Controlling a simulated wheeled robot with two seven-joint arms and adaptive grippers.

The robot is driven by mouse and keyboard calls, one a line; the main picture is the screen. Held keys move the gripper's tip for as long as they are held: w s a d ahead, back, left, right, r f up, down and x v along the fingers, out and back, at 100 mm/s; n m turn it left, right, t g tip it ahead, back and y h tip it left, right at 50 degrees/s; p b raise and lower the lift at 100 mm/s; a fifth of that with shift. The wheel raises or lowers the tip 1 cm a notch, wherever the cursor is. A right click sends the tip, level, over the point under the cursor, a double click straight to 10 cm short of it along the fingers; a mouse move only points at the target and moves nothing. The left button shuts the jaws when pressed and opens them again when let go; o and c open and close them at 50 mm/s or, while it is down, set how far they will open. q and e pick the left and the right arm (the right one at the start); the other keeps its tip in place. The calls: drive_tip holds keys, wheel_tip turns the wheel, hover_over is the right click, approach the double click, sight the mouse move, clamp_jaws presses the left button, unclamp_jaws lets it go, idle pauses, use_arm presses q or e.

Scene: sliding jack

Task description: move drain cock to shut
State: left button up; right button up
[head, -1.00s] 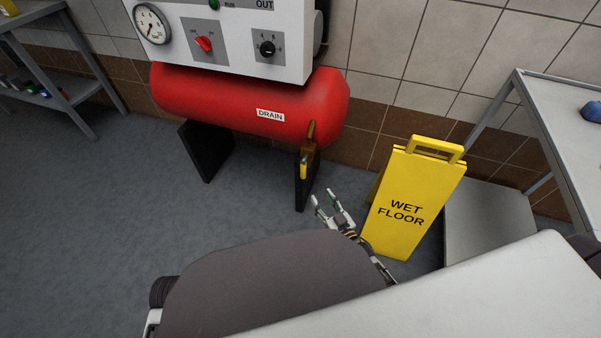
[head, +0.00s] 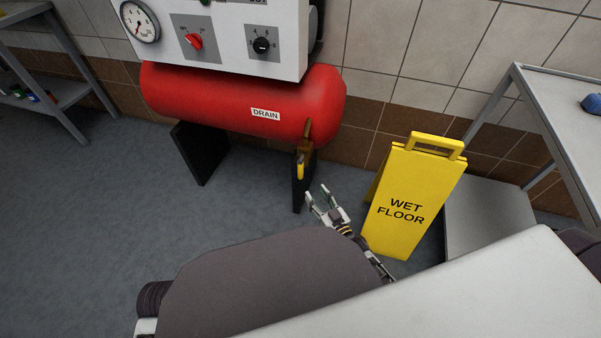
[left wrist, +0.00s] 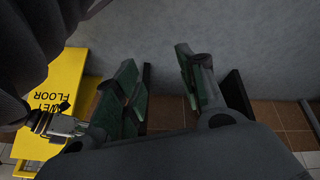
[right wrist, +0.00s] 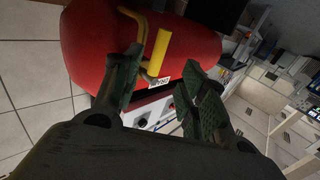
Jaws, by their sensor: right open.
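The drain cock (head: 305,147) is a brass fitting at the right end of the red tank (head: 235,103), beside a "DRAIN" label (head: 265,114). Its yellow handle (head: 300,168) hangs down in the head view. My right gripper (head: 317,192) is open and empty, below and slightly right of the handle, apart from it. In the right wrist view the yellow handle (right wrist: 159,52) shows between the open fingers, beyond their tips. My left gripper (left wrist: 160,60) is open and empty in the left wrist view; in the head view it is hidden.
A yellow wet-floor sign (head: 412,205) stands just right of my right gripper. A grey shelf table (head: 555,110) is at the right, another rack (head: 65,90) at the left. Black tank supports (head: 202,155) reach the floor. The floor left of them is clear.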

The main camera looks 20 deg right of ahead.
sight(302, 174)
drive_tip(key=w+b, duration=0.1)
drive_tip(key=w, duration=0.2)
drive_tip(key=w+a+b, duration=0.1)
drive_tip(key=w, duration=0.2)
drive_tip(key=shift+w+a+f, duration=0.1)
drive_tip(key=shift+w+a, duration=0.05)
drive_tip(key=shift+w, duration=0.05)
drive_tip(key=w, duration=0.1)
drive_tip(key=w+b, duration=0.1)
drive_tip(key=w, duration=0.1)
drive_tip(key=shift+w+a, duration=0.1)
drive_tip(key=shift+a, duration=0.2)
drive_tip(key=shift+w+a+b, duration=0.25)
drive_tip(key=shift+w+b, duration=0.3)
drive_tip(key=shift+w, duration=0.9)
use_arm(q)
wheel_tip(302, 174, down, 9)
drive_tip(key=d+n+t+h, duration=0.1)
drive_tip(key=d, duration=0.1)
drive_tip(key=shift+w+f+t, duration=0.15)
drive_tip(key=shift+t, duration=0.15)
use_arm(e)
drive_tip(key=shift+c, duration=0.2)
clamp_jaws()
use_arm(q)
drive_tip(key=shift+w+r, duration=0.2)
